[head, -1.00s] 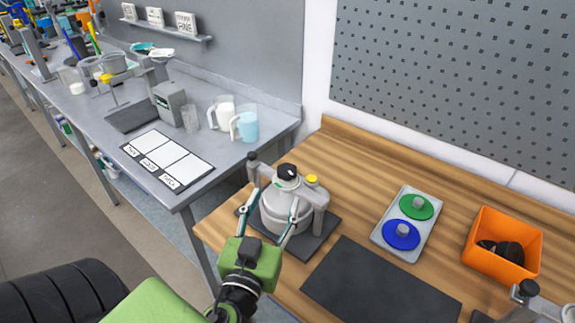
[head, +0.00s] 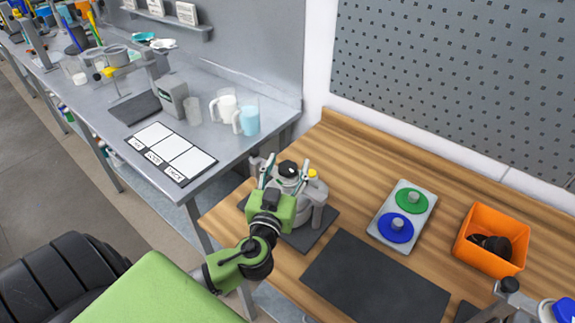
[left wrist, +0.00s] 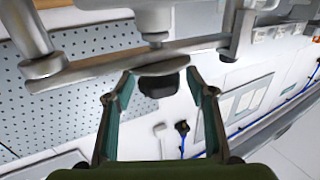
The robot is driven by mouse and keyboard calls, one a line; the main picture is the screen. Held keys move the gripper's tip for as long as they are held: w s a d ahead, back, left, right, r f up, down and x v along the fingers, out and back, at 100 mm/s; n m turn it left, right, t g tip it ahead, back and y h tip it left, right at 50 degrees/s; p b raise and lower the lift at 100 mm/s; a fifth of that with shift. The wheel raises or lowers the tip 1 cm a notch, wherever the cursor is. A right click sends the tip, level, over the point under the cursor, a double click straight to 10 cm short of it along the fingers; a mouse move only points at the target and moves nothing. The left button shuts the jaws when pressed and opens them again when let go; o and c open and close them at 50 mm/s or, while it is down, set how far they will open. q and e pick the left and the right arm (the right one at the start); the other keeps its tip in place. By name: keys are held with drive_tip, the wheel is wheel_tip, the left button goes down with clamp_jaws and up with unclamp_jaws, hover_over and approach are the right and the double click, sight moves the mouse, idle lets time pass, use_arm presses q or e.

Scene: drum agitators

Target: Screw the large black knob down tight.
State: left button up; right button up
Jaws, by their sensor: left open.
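The large black knob (head: 288,167) sits on top of the grey drum agitator (head: 303,208), which stands on a dark mat on the wooden bench. My left gripper (head: 286,164) is open, with its two fingers on either side of the knob. In the left wrist view the black knob (left wrist: 160,86) lies between the open fingertips (left wrist: 160,80), with a visible gap on both sides. My green gripper body hides part of the drum in the head view. My right gripper is not in view.
A small yellow knob (head: 312,173) is close beside the black one. A grey tray (head: 374,229) holds a green and a blue disc. An orange bin (head: 463,249) with dark parts and a bare dark mat (head: 376,280) lie to the right. A metal table (head: 225,152) is left.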

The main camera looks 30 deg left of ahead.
use_arm(q)
drive_tip(key=c, duration=1.1)
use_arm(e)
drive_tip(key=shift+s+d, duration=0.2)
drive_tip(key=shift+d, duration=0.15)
